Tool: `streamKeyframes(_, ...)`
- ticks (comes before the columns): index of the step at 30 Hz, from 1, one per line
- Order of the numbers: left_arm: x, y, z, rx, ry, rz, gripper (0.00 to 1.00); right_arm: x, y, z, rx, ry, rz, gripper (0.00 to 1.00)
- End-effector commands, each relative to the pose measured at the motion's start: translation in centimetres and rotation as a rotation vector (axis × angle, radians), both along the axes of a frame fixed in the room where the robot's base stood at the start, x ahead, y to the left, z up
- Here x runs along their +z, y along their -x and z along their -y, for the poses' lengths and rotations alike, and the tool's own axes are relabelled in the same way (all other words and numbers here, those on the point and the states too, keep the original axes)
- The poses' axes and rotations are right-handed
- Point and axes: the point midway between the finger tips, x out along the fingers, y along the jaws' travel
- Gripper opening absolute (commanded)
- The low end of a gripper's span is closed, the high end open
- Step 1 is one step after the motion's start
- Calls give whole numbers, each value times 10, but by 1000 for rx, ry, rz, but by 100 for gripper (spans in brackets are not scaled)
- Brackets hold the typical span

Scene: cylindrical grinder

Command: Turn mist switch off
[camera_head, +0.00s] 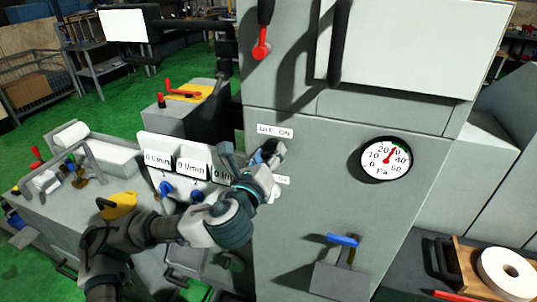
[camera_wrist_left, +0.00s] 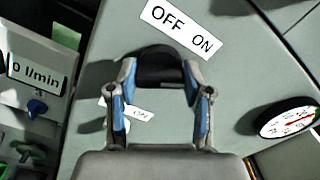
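The mist switch is a black rotary knob (camera_wrist_left: 160,66) on the grey machine panel (camera_head: 325,215), just below a white "OFF ON" label (camera_head: 275,131). The label also shows in the left wrist view (camera_wrist_left: 180,29). My left gripper (camera_head: 266,156) reaches the panel below this label and covers most of the switch in the head view. In the left wrist view my left gripper (camera_wrist_left: 160,72) has its blue-padded fingers wide apart, one on each side of the knob. Whether the pads touch it, I cannot tell. The knob's pointing direction is hidden. My right gripper is not in view.
A second label (camera_head: 281,180) sits below, partly hidden by my gripper. A pressure gauge (camera_head: 386,159) is to the right and a blue-handled lever (camera_head: 343,240) lower down. Flow displays (camera_head: 192,168) with blue knobs are left, close to my arm. A red-tipped lever (camera_head: 261,48) hangs above.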

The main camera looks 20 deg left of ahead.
Motion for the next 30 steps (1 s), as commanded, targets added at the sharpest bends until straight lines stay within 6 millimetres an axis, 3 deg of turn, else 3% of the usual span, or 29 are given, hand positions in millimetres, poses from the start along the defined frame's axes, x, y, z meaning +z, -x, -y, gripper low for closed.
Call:
streamKeyframes(12, -1, -1, -2, 5, 54, -6, 15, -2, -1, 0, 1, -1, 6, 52)
streamKeyframes(30, -3, -1, -3, 6, 546, -28, 15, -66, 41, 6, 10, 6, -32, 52)
